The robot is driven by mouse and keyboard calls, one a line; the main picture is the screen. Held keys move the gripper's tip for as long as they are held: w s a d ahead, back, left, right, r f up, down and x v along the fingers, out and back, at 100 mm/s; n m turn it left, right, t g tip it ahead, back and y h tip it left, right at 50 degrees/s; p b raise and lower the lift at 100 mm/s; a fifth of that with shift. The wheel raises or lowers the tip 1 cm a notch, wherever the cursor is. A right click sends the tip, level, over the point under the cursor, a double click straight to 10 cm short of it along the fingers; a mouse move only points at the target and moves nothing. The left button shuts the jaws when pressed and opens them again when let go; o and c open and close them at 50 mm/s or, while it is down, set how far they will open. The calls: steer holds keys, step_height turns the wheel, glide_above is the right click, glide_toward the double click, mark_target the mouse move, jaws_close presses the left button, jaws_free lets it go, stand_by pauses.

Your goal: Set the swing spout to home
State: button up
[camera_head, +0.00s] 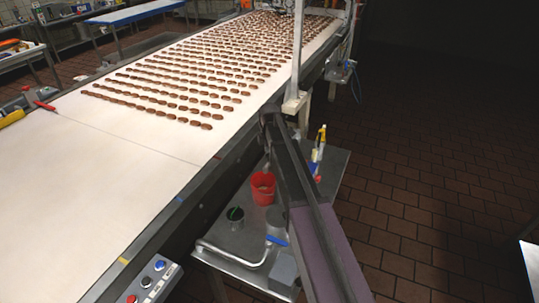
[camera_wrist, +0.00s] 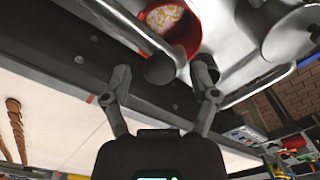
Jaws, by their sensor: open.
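A bent, shiny metal pipe (camera_head: 235,257) runs along the near edge of the metal table in the head view, close to a blue handle (camera_head: 277,239). It looks like the swing spout, but I cannot tell for sure. In the wrist view a shiny metal tube (camera_wrist: 130,22) slants down toward a dark rounded piece (camera_wrist: 160,69). My gripper (camera_wrist: 164,72) is open in the wrist view, with this dark piece appearing between its fingertips. Whether they touch it cannot be told. I cannot make out my gripper in the head view.
A red bucket (camera_head: 263,188) with pale contents, a dark pot (camera_head: 235,215) and a grey can (camera_head: 276,221) stand on the metal table (camera_head: 222,238). The white conveyor belt (camera_head: 75,190) carries rows of brown pieces. Brick-coloured floor (camera_head: 430,190) lies open at the right.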

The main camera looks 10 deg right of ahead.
jaws_close()
steer(key=shift+d, duration=0.1)
